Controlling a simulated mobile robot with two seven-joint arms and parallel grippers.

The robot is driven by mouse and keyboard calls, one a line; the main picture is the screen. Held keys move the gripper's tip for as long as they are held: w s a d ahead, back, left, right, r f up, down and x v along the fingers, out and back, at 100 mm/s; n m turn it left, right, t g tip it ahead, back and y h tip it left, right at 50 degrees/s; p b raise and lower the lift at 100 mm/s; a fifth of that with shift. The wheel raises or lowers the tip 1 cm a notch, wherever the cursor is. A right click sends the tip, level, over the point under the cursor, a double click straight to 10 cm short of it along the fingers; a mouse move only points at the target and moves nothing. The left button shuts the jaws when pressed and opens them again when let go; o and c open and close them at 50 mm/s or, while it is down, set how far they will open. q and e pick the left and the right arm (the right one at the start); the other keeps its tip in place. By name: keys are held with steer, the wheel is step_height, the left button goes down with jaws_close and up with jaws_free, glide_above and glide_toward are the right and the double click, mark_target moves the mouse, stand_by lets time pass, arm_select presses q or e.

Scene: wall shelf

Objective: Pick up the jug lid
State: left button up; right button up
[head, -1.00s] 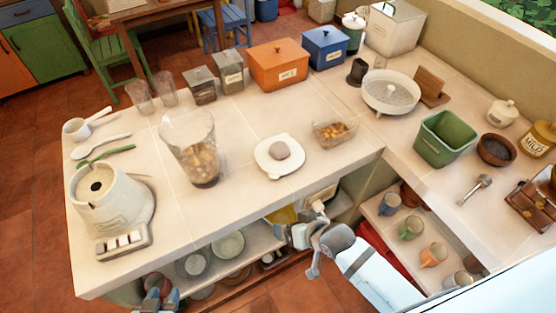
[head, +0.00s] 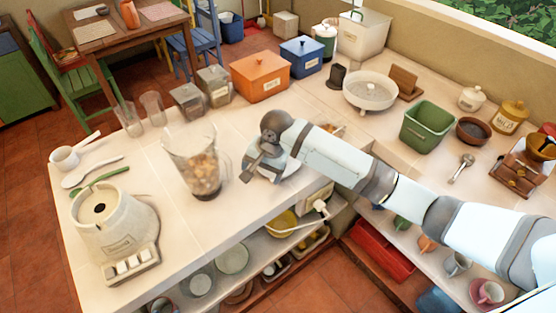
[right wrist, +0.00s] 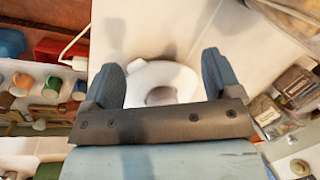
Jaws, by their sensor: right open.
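The jug lid is a white disc with a grey knob. In the head view it lies on the counter right of the blender jug (head: 196,165), and my right arm partly covers it; a bit of its white rim (head: 291,166) shows. In the right wrist view the lid (right wrist: 178,76) lies between my open fingers, its knob partly hidden by the gripper's bar. My right gripper (head: 256,168) is open and empty, above the lid. A small part of what looks like my left gripper (head: 160,306) shows at the bottom edge; its jaws are unclear.
The blender base (head: 115,225) stands at the left. An orange box (head: 259,78), a blue box (head: 301,58) and glass jars (head: 213,87) line the back. A glass dish behind the lid is mostly hidden by my arm. A green bin (head: 428,125) stands to the right.

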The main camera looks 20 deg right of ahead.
steer(key=w+d+r+m+g+h, duration=0.1)
steer(key=w+d+r+m+h, duration=0.2)
steer(key=w+d+r+m, duration=0.5)
steer(key=shift+n, duration=0.9)
steer(key=f, duration=0.4)
steer(key=w+a+f, duration=0.1)
steer(key=f, duration=0.1)
steer(key=shift+s+a+f+p, duration=0.1)
steer(key=shift+f+p, duration=0.1)
steer(key=shift+f, duration=0.75)
steer(key=shift+s+d+f+p, duration=0.1)
steer(key=shift+f+p, duration=0.1)
steer(key=shift+f, duration=0.75)
steer(key=shift+s+a+f+p, duration=0.1)
steer(key=shift+f+p, duration=0.1)
steer(key=shift+f, duration=0.75)
steer(key=c, duration=1.3)
steer(key=shift+r, duration=0.1)
